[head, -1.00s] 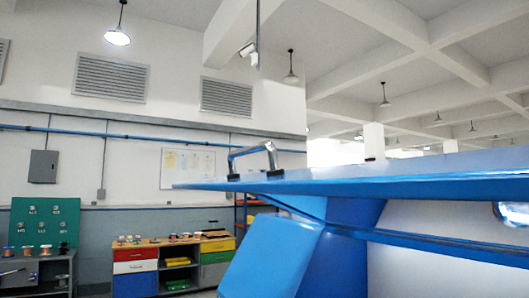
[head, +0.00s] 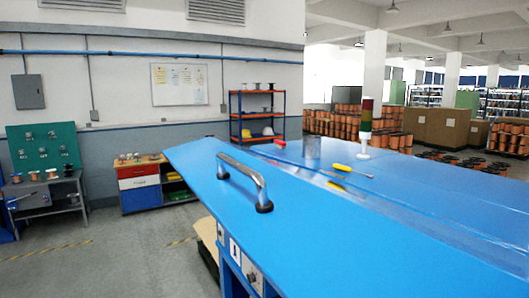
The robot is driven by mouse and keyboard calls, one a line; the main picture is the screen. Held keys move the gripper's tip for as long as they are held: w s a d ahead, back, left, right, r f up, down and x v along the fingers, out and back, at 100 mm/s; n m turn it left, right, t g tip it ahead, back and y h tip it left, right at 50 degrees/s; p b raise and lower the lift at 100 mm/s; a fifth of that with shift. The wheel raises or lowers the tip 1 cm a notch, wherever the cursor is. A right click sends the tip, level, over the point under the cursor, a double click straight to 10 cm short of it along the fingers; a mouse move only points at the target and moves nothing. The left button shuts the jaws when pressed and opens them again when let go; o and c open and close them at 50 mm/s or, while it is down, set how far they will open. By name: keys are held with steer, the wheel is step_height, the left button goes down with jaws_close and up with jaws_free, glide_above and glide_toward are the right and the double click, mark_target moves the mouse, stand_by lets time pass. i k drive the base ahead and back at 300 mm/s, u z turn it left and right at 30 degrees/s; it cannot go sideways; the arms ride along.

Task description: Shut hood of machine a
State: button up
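The blue hood (head: 330,235) of the machine fills the lower right as a broad flat panel seen from above. I cannot read a letter that tells which machine it is. Part of the machine's front (head: 240,262), with a small label and metal fittings, shows below the hood's near edge. The hood looks close to level, but whether it is fully down is not clear. My gripper is not in view.
On the machine top behind the hood are a yellow-handled screwdriver (head: 346,170), a grey cylinder (head: 312,150) and a signal lamp (head: 366,125). A drawer cabinet (head: 138,187) and a green pegboard (head: 45,148) stand at the left wall. Bare floor (head: 90,255) lies at lower left.

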mark_target(309, 237)
steer(key=i, duration=0.9)
steer(key=u, duration=0.05)
